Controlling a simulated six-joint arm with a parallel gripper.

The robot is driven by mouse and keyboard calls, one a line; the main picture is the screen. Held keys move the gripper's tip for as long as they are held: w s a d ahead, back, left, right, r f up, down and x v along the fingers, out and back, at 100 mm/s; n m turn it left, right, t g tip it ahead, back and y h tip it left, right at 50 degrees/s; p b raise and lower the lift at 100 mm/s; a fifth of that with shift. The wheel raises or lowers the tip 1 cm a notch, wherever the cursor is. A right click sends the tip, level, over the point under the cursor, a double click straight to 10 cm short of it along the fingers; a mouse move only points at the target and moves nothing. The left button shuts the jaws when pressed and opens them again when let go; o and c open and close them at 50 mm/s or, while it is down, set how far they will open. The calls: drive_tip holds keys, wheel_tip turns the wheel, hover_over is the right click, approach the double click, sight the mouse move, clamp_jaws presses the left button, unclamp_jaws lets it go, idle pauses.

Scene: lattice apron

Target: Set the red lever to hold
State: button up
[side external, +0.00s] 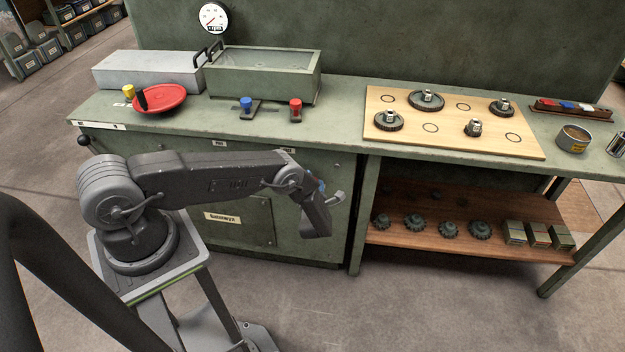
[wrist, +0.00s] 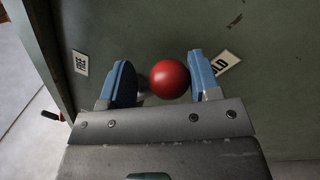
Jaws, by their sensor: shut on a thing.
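The red lever's round knob (wrist: 169,79) sits between the two blue fingers of my gripper (wrist: 158,75) in the wrist view. My gripper is shut on it; the knob lies against the right finger, and a gap shows by the left one. A white label ending in "LD" (wrist: 228,62) is just beyond the right finger, and another small label (wrist: 82,62) is to the left. The knob stands much nearer the "LD" label. In the side view my gripper (side external: 322,190) is before the green cabinet front, and the lever is hidden there.
The green bench (side external: 340,130) is above. It carries a red dish (side external: 160,103), blue (side external: 246,103) and red (side external: 295,106) knobbed parts, and a wooden board (side external: 450,112) with gears. A lower shelf (side external: 440,245) holds gears and boxes to the right.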

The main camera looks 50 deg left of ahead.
drive_tip(key=shift+s+a+f, duration=0.25)
drive_tip(key=shift+s+f, duration=0.2)
drive_tip(key=shift+f, duration=0.05)
drive_tip(key=o, duration=1.1)
drive_tip(key=shift+o, duration=1.1)
drive_tip(key=shift+w, duration=0.1)
drive_tip(key=shift+r, duration=0.15)
drive_tip(key=shift+w+d, duration=0.15)
drive_tip(key=v, duration=1.3)
drive_tip(key=shift+s+d, duration=0.25)
drive_tip(key=shift+s, duration=0.1)
